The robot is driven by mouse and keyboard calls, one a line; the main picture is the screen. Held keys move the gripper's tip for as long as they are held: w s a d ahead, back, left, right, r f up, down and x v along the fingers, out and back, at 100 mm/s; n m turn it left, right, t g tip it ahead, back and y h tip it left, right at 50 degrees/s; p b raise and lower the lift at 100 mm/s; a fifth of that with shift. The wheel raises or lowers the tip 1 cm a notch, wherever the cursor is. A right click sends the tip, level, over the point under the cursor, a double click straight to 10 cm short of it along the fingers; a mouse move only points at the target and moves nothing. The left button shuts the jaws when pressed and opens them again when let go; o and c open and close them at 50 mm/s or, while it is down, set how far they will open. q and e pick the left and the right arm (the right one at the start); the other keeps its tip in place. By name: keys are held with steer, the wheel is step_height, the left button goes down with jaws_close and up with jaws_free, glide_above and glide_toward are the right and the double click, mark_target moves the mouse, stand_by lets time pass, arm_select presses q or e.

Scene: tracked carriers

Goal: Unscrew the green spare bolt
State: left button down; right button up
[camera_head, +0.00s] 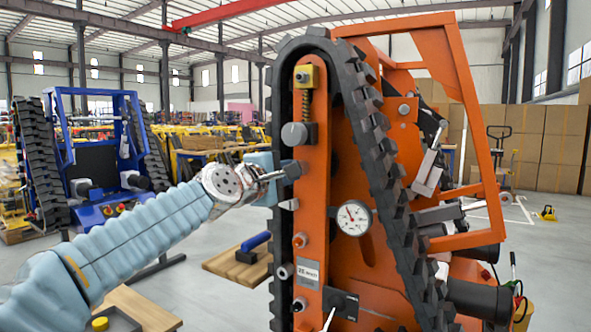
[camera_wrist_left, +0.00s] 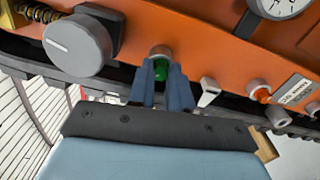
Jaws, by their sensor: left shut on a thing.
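The green bolt (camera_wrist_left: 161,70) shows in the left wrist view, sitting between the two fingers just below a grey round socket on the orange side plate (camera_wrist_left: 215,40). In the head view the bolt is hidden behind my gripper. My left gripper (camera_head: 289,172) is shut on the green bolt at the orange plate (camera_head: 312,225) of the tracked carrier, below a grey knob (camera_head: 293,135). The fingers show in the wrist view on both sides of the bolt. My right gripper is not in view.
The black rubber track (camera_head: 385,165) runs around the orange plate. A dial gauge (camera_head: 353,217) and a black block (camera_head: 341,302) sit lower on the carrier. A wooden surface (camera_head: 225,262) with a blue-handled tool (camera_head: 254,243) lies below my arm. A blue carrier (camera_head: 92,165) stands back left.

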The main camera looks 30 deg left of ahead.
arm_select(q)
steer(key=shift+n+p, duration=0.95)
steer(key=shift+n, duration=3.65)
steer(key=n, duration=0.9)
steer(key=shift+n, duration=0.3)
